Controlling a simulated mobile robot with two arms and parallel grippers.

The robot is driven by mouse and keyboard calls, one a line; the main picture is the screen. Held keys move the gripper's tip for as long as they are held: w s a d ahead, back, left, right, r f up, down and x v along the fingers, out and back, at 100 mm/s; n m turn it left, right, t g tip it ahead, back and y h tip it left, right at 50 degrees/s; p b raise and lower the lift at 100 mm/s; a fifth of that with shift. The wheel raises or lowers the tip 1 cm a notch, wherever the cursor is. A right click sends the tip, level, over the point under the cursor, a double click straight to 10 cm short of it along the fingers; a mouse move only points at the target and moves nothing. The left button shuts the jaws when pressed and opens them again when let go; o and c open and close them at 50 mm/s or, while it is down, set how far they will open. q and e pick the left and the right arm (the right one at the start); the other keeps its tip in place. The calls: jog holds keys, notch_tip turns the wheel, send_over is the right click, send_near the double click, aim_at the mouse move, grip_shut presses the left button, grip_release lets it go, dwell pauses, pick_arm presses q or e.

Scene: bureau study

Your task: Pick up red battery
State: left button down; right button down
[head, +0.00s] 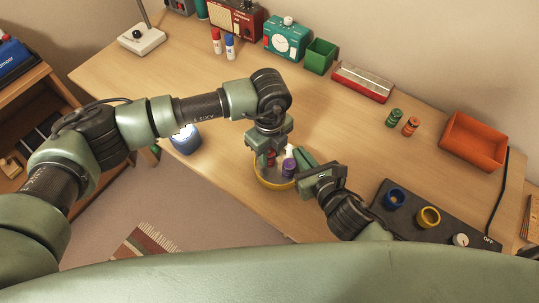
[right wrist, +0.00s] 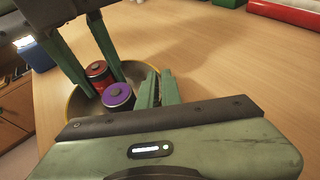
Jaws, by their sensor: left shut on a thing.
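The red battery (right wrist: 99,73) stands in a round dish with a yellow rim (head: 262,182). My left gripper (head: 273,150) comes down from above, with its green fingers on both sides of the red battery, shut on it. In the head view the red battery (head: 271,158) is partly hidden by that gripper. A purple battery (right wrist: 118,96) stands right beside it in the dish, outside the left fingers. My right gripper (head: 304,158) is at the dish's right side. Its fingers (right wrist: 159,88) are close together in the right wrist view, with nothing visible between them.
A blue container (head: 186,140) is left of the dish. A green battery (head: 394,117) and an orange one (head: 411,126) stand farther right, near an orange tray (head: 474,141). A dark panel (head: 407,205) with blue and yellow rings lies at right. The desk's middle is clear.

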aim_at(270, 152)
pick_arm(q)
notch_tip(270, 152, up, 10)
jog(key=shift+r, duration=0.1)
pick_arm(e)
jog(key=c, duration=1.5)
grip_release()
jog(key=shift+c, duration=0.2)
jog(key=shift+s, duration=0.1)
jog(key=v, duration=1.1)
jog(key=shift+s+d+r, duration=0.1)
jog(key=shift+s+d, duration=0.05)
jog(key=shift+s, duration=0.2)
